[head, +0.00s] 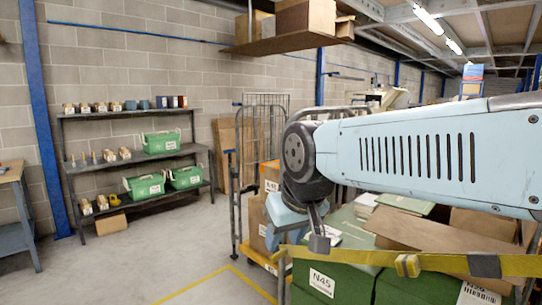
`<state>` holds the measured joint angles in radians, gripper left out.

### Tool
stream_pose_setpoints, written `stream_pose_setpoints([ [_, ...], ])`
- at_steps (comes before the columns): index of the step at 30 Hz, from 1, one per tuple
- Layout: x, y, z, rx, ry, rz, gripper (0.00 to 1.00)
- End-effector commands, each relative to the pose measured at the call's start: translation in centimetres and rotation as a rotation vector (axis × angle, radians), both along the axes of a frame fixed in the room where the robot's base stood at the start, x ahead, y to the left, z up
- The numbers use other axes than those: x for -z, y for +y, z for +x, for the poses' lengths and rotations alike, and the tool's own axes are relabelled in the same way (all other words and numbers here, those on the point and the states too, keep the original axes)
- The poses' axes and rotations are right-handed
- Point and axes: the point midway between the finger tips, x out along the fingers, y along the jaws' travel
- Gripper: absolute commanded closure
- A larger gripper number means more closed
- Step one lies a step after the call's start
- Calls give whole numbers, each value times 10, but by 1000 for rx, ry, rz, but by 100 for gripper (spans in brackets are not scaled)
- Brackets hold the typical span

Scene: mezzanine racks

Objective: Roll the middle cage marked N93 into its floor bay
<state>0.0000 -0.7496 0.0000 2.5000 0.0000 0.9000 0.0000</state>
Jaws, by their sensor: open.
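No label that I can read as N93 shows. A cage stands partly behind my arm, with its dark upright frame (234,205) and stacked cartons (257,222) visible; a small label on its orange box is too small to read surely. In front at right is a load of green crates (350,283) with a label reading N45, crossed by a yellow strap. My gripper (318,238) hangs open in front of these loads, its fingers pointing down near the strap; I cannot tell whether it touches anything. Yellow floor lines (198,283) mark a corner of a bay at the lower middle.
A dark shelf unit (140,158) with green bins stands against the block wall at left. A workbench (18,205) edges in at far left. The grey floor (115,265) between them and the cages is clear. A loaded overhead platform (285,43) hangs above.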

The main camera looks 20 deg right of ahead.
Motion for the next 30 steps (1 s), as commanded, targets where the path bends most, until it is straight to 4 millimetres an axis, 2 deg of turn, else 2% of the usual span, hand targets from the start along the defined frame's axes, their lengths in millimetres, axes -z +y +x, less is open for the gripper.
stream_pose_setpoints([
  [11, 0, 0, 0, 0, 0, 0, 57],
  [15, -1, -2, 2, -9, 6, -9, 45],
  [17, -1, -5, 6, -25, 17, -28, 43],
  [20, 0, -15, 19, -68, 55, -86, 43],
  [23, 0, -32, 39, -141, 110, -178, 43],
  [30, 6, -80, 97, -344, 273, -447, 43],
])
